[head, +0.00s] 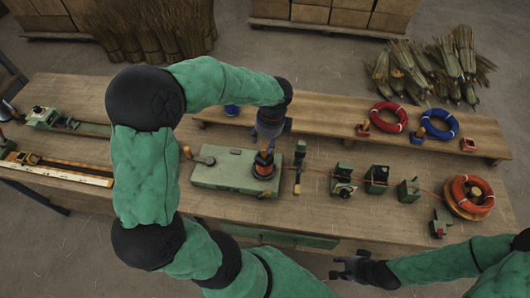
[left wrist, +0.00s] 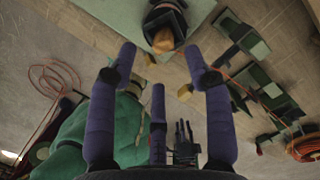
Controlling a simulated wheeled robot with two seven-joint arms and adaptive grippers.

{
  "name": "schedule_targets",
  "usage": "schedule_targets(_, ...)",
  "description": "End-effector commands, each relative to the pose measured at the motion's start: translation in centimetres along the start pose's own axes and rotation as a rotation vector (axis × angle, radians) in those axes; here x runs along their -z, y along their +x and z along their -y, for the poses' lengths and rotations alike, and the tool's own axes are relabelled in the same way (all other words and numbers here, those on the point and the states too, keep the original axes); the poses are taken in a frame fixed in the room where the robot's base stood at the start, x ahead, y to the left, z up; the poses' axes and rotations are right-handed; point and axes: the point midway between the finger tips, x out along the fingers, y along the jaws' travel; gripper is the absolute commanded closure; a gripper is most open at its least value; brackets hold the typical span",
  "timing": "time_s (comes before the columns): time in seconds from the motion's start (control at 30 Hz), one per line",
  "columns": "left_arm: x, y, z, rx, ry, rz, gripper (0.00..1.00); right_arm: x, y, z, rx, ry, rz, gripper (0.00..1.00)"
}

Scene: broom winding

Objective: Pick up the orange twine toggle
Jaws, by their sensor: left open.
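The orange twine (head: 393,182) runs from its coil on the right through the green guides toward the winding machine (head: 225,170). Another tan-orange piece (left wrist: 163,40) shows at the dark spindle (head: 264,165). My left gripper (head: 270,128) is above and behind the spindle. Its purple fingers (left wrist: 163,78) are spread, with nothing between them. My right gripper (head: 340,267) is near the table's front edge, apparently open and empty.
Several green guides (head: 376,178) stand in a row right of the machine. The orange coil (head: 472,195) is at the right end. A raised shelf (head: 330,118) holds a red coil (head: 388,116) and a blue coil (head: 440,124). Two long trays lie at left.

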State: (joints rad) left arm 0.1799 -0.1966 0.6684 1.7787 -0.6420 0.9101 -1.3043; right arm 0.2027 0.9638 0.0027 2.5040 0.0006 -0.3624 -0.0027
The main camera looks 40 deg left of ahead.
Motion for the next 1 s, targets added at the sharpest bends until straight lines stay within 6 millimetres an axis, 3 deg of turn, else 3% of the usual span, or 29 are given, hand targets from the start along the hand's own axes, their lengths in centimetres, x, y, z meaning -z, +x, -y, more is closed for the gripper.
schedule_targets(0.27, 0.0, 1.6, 0.0, -0.001, 0.000, 0.000, 0.49, 0.1, 0.3, -0.1, 0.000, 0.000, -0.001, 0.60)
schedule_targets(0.6, 0.2, 5.9, 0.0, -0.001, -0.001, -0.001, 0.49, 0.1, 1.2, -0.4, 0.000, 0.000, -0.001, 0.60)
schedule_targets(0.87, 0.2, 6.1, 0.1, 0.001, 0.000, 0.000, 0.49, 0.1, 1.1, -0.4, 0.000, 0.000, -0.001, 0.60)
schedule_targets(1.0, 0.2, 6.1, 0.1, 0.001, 0.000, 0.000, 0.89, 0.1, 1.1, -0.4, 0.000, 0.000, -0.001, 0.60)
